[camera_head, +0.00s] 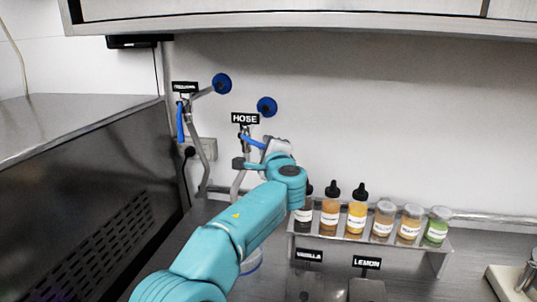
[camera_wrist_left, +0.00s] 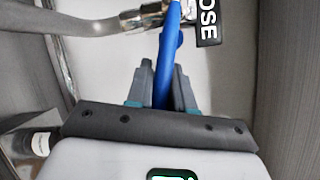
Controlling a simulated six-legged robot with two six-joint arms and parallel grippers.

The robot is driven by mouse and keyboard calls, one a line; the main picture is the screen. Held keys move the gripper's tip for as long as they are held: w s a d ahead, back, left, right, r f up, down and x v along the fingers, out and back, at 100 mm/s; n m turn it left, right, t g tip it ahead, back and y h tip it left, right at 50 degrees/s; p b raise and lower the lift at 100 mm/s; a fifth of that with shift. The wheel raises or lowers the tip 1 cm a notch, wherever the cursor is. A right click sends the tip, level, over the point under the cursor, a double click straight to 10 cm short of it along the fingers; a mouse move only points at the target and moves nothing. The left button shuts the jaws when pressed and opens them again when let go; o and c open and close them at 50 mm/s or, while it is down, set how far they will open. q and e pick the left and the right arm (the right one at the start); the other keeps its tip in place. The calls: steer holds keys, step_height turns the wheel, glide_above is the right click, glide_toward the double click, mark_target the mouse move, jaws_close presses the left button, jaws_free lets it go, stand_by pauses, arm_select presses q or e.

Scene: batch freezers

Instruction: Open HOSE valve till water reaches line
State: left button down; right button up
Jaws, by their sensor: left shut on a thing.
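The HOSE valve is on the wall pipe under a black HOSE label (camera_head: 245,118). Its blue handle (camera_head: 251,141) also shows in the left wrist view (camera_wrist_left: 168,50), running down between my fingers. My left gripper (camera_wrist_left: 160,88) is shut on this blue handle. In the head view my left gripper (camera_head: 262,150) is at the valve, partly hidden by my own wrist. A clear container with a blue rim (camera_head: 251,264) shows below, mostly hidden behind my arm. Its water level and line cannot be seen. My right gripper is not in view.
A second valve with a blue handle (camera_head: 180,122) hangs to the left under another label. A rack (camera_head: 440,262) with several bottles and jars stands right of my arm. A dark metal freezer side (camera_head: 90,205) bounds the left.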

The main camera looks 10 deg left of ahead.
arm_select(q)
steer(key=f+m+t+b, duration=0.1)
steer(key=m+b, duration=0.1)
steer(key=a+f+m+b, duration=0.1)
steer(key=m+b, duration=0.1)
steer(key=b, duration=0.1)
steer(key=a+f+m+t+b, duration=0.1)
steer(key=m+b, duration=0.1)
steer(key=b, duration=0.1)
steer(key=shift+a+f+m+t, duration=0.15)
steer(key=shift+a+m+t, duration=0.05)
steer(key=shift+m+t, duration=0.1)
steer(key=c, duration=1.4)
jaws_free()
steer(key=o, duration=0.3)
steer(key=shift+w, duration=0.15)
